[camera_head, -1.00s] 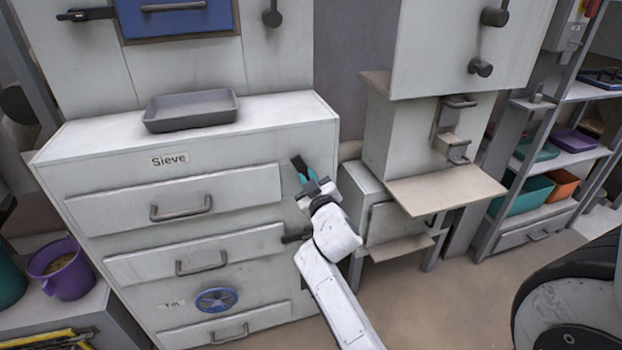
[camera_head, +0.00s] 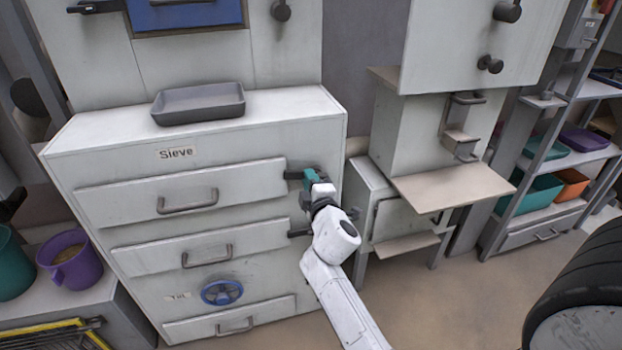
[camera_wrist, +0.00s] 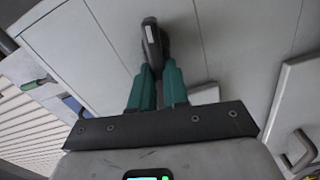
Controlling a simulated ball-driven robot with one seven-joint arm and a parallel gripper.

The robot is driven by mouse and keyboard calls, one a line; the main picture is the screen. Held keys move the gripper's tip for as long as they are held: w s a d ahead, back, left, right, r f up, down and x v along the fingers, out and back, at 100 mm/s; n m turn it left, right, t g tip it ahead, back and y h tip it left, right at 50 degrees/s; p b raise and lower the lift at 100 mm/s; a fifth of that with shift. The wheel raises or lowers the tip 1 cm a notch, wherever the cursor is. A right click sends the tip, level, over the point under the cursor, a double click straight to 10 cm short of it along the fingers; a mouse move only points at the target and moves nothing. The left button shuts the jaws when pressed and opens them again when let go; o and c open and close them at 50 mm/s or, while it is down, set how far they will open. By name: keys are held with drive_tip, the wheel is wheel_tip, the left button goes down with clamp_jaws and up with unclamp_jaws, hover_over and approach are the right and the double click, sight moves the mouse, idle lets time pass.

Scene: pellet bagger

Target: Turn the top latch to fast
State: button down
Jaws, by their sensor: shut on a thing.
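The top latch (camera_head: 293,174) is a dark bar on the right side of the cabinet front. It lies about level and points left, with its tip at the right end of the top drawer (camera_head: 236,183). My gripper (camera_head: 309,178) is shut on the latch with its teal fingers. In the wrist view the dark latch (camera_wrist: 152,42) stands out between and beyond the two teal fingertips (camera_wrist: 157,75). The fingers hide part of the latch. A lower latch (camera_head: 299,233) lies level beside the second drawer (camera_head: 252,242).
A grey tray (camera_head: 198,104) rests on the cabinet top. A blue handwheel (camera_head: 222,292) sits below the second drawer. A bench with a tan board (camera_head: 452,188) stands close to the right of my arm. A purple bucket (camera_head: 72,262) is at the far left.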

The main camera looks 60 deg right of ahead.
drive_tip(key=shift+a+f+n, duration=0.1)
drive_tip(key=shift+f+n, duration=0.2)
drive_tip(key=shift+n, duration=0.7)
drive_tip(key=c, duration=1.1)
unclamp_jaws()
drive_tip(key=b+v, duration=0.1)
drive_tip(key=v, duration=0.9)
drive_tip(key=shift+s+a, duration=0.25)
drive_tip(key=shift+s, duration=0.05)
